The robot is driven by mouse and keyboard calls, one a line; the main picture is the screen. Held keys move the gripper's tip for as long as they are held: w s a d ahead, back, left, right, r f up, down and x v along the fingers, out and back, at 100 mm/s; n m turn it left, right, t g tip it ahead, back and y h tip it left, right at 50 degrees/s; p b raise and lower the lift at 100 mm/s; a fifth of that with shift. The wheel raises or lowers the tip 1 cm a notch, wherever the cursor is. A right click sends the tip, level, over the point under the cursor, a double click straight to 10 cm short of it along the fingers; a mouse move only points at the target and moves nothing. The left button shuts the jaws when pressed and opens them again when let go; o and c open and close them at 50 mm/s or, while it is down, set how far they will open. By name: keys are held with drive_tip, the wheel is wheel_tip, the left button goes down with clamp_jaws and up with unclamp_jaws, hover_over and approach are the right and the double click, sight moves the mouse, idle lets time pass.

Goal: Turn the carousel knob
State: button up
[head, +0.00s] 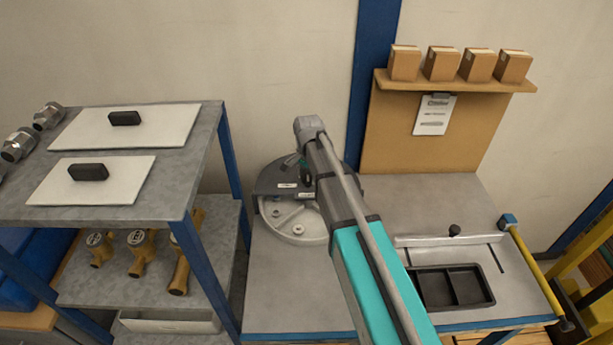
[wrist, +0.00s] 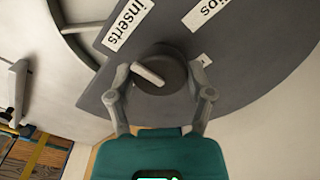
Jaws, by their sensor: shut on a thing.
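The carousel knob (wrist: 172,76) is a dark round knob with a pale bar pointer across its face. It sits on the dark grey cover plate (wrist: 240,40) of the carousel, near the labels "inserts" and one ending in "ps". My gripper (wrist: 160,74) has one finger on each side of the knob and is shut on it. The pointer slants from upper left to lower right in the wrist view. In the head view the round carousel (head: 272,212) stands on the bench, and my arm covers part of it. The knob cannot be made out clearly there.
A black two-part tray (head: 450,288) lies on the bench's right side. A shelf rack (head: 190,185) with lids and brass meters stands at the left. Small boxes (head: 441,64) line a shelf above the bench. The bench's front left (head: 290,290) is clear.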

idle(0.4)
drive_tip(key=o, duration=1.1)
drive_tip(key=shift+r, duration=0.1)
